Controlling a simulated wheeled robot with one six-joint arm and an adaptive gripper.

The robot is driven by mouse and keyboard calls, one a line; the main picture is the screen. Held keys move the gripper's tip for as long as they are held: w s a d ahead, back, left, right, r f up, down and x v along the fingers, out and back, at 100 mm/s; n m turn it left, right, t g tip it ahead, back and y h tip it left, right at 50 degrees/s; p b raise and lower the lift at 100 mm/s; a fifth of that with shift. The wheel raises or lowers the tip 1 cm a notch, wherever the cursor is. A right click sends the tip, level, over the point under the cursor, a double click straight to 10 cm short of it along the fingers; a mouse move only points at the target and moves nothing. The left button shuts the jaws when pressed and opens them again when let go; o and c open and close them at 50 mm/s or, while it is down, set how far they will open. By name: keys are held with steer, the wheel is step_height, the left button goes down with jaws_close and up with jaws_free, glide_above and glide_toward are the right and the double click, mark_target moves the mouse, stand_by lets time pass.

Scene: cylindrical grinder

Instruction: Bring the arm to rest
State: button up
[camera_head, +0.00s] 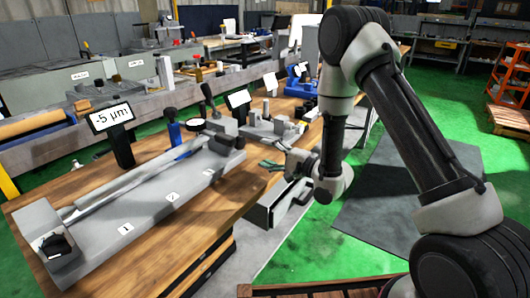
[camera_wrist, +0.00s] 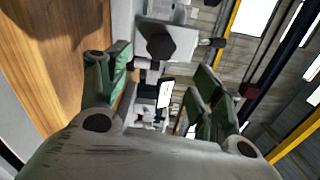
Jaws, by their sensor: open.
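My arm (camera_head: 400,120) is raised and bent at the right of the head view, its forearm hanging down toward the bench. My gripper (camera_head: 270,158) points left, just over the right edge of the wooden bench (camera_head: 185,232). In the wrist view its two green-padded fingers (camera_wrist: 160,90) are spread apart with nothing between them. No held object shows. Beyond the fingers, out of reach as far as I can tell, is a grey fixture with a dark knob (camera_wrist: 160,42).
A grey measuring bench with a long shaft (camera_head: 140,190) lies on the table, beside a display reading -5 µm (camera_head: 111,117). An open drawer (camera_head: 280,203) juts out below my gripper. A dark mat (camera_head: 400,200) lies on the green floor. An orange rack (camera_head: 512,85) stands far right.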

steer(key=w+d+r+n+h, duration=0.4)
steer(key=d+r+h, duration=0.3)
steer(key=d+r, duration=0.35)
steer(key=s+d+r+n+h, duration=0.1)
steer(key=s+d+r+h, duration=0.25)
steer(key=d, duration=0.25)
steer(key=s+d+r+n+h, duration=0.1)
steer(key=s+d+r+h, duration=0.1)
steer(key=s+d+r, duration=0.35)
steer(key=s+d+r+n+g+h, duration=0.1)
steer(key=s+d+g, duration=0.2)
steer(key=s, duration=1.1)
steer(key=s+d+n+g, duration=0.2)
steer(key=s+d, duration=0.3)
steer(key=s, duration=1)
steer(key=shift+d+r+g+h, duration=0.2)
steer(key=shift+r+g+h, duration=0.15)
steer(key=shift+g, duration=0.55)
steer(key=shift+w, duration=0.1)
